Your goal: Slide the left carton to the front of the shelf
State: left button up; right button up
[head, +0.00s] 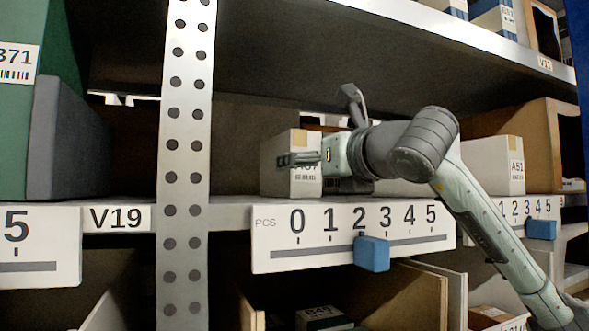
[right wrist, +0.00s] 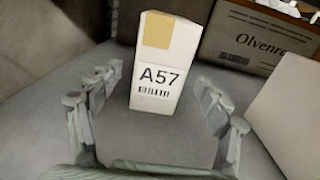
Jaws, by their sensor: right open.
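A white carton labelled A57 (head: 284,163) stands upright on the middle shelf, just behind the left end of the numbered strip. My right gripper (head: 312,128) is at the shelf front and covers part of this carton. In the right wrist view the A57 carton (right wrist: 158,60) stands ahead, between the two spread fingers of my right gripper (right wrist: 157,88). The fingers are open, with gaps on both sides of the carton. A second white carton labelled A51 (head: 492,165) stands further right on the shelf. My left gripper is not in view.
A perforated upright (head: 185,140) stands left of the A57 carton. A number strip (head: 350,237) with a blue slider (head: 372,254) hangs on the shelf edge. In the right wrist view, a brown box (right wrist: 262,35) stands behind and a pale carton (right wrist: 290,115) stands right.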

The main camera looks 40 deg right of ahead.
jog(key=shift+w, duration=0.1)
jog(key=shift+s+r, duration=0.1)
jog(key=shift+s, duration=0.1)
jog(key=shift+w, duration=0.25)
jog(key=w, duration=0.3)
jog(key=w+d+p, duration=0.1)
jog(key=w, duration=0.2)
jog(key=shift+d, duration=0.1)
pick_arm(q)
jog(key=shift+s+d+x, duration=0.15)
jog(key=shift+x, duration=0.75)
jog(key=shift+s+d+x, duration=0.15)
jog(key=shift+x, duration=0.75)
pick_arm(e)
jog(key=shift+w+d, duration=0.15)
jog(key=shift+w, duration=0.5)
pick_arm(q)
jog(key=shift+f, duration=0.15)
pick_arm(e)
jog(key=shift+c, duration=0.2)
jog(key=c, duration=1.5)
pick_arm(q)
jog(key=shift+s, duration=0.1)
pick_arm(e)
jog(key=shift+s, duration=0.1)
